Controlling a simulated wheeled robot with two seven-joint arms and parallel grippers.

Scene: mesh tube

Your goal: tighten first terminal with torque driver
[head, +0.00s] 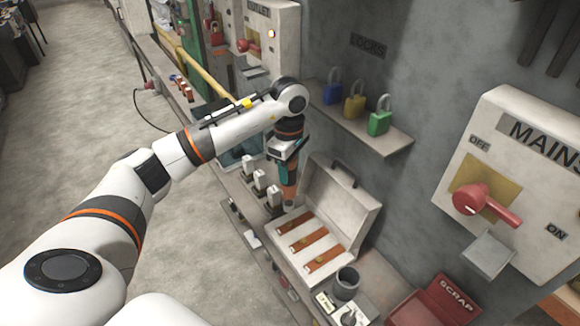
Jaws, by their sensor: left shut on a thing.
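My left arm reaches in from the left. Its gripper (286,156) points down and is shut on a teal and orange tool, which looks like the torque driver (288,186). The driver hangs roughly upright just right of a row of three white blocks on the bench, perhaps the terminals: a far one (247,164), a middle one (260,181) and a near one (274,196). I cannot tell whether the driver's tip touches anything, as its lower end is small and merges with the case edge. My right gripper is not in view.
An open pale case (345,205) with several brown straps stands right of the driver. A grey cup (346,284) and a red scrap bin (440,302) are nearer. Three padlocks sit on a wall shelf (390,143). A MAINS switch box (520,180) juts out at right.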

